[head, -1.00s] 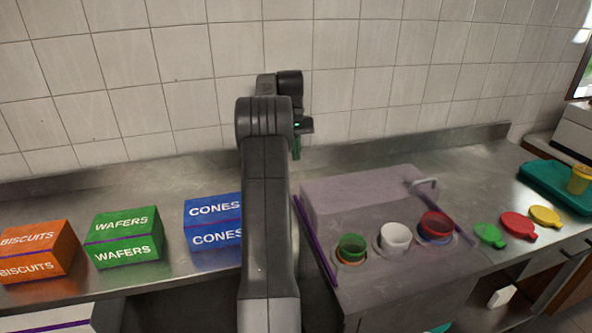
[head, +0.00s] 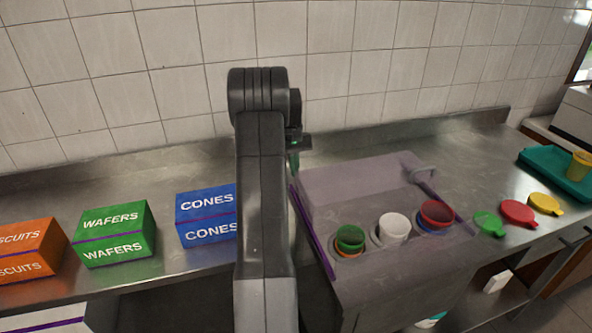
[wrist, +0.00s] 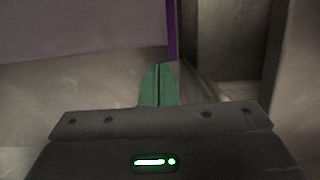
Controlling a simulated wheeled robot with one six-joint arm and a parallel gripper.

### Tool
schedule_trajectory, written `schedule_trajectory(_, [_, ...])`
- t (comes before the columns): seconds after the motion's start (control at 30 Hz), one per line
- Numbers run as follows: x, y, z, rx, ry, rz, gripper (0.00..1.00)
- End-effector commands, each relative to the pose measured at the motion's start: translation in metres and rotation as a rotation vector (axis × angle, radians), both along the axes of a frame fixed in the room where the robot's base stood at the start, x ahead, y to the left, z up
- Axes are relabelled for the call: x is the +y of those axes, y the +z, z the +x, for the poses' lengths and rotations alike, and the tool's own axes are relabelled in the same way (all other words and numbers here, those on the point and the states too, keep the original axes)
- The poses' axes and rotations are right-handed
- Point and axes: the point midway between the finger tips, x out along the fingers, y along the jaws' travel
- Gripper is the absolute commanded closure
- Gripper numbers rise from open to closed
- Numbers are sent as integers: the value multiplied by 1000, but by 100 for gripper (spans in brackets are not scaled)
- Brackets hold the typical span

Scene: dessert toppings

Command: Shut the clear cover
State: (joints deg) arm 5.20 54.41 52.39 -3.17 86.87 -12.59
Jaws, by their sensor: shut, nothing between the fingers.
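The clear cover (head: 355,182) is a see-through, lilac-tinted panel with a handle (head: 422,174) near its right end. It appears raised behind three cups, green (head: 350,238), white (head: 394,228) and red (head: 437,212), which sit uncovered in the topping station. My gripper (head: 294,165) is at the cover's back left corner, fingers pointing down, partly hidden by my arm. In the wrist view my green fingers (wrist: 158,82) are together and empty, beside a lilac panel (wrist: 80,30) with a purple edge (wrist: 172,30). I cannot tell whether they touch it.
Boxes of cones (head: 206,214), wafers (head: 115,233) and biscuits (head: 28,250) stand left on the steel counter. Green (head: 489,223), red (head: 517,213) and yellow (head: 545,203) lids lie right of the station. A teal tray (head: 540,165) is farther right. The tiled wall closes the back.

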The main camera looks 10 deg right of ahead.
Motion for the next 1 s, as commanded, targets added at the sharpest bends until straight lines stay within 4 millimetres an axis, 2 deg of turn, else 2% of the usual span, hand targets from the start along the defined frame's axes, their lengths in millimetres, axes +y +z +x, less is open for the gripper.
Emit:
schedule_trajectory(0.2, [-2,0,-14,0,0,0,100])
schedule_trajectory(0.73, [-3,-1,-20,1,0,0,100])
schedule_trajectory(0.87, [-5,-1,-34,1,0,0,100])
schedule_trajectory(1.0, [-8,-1,-60,1,0,0,100])
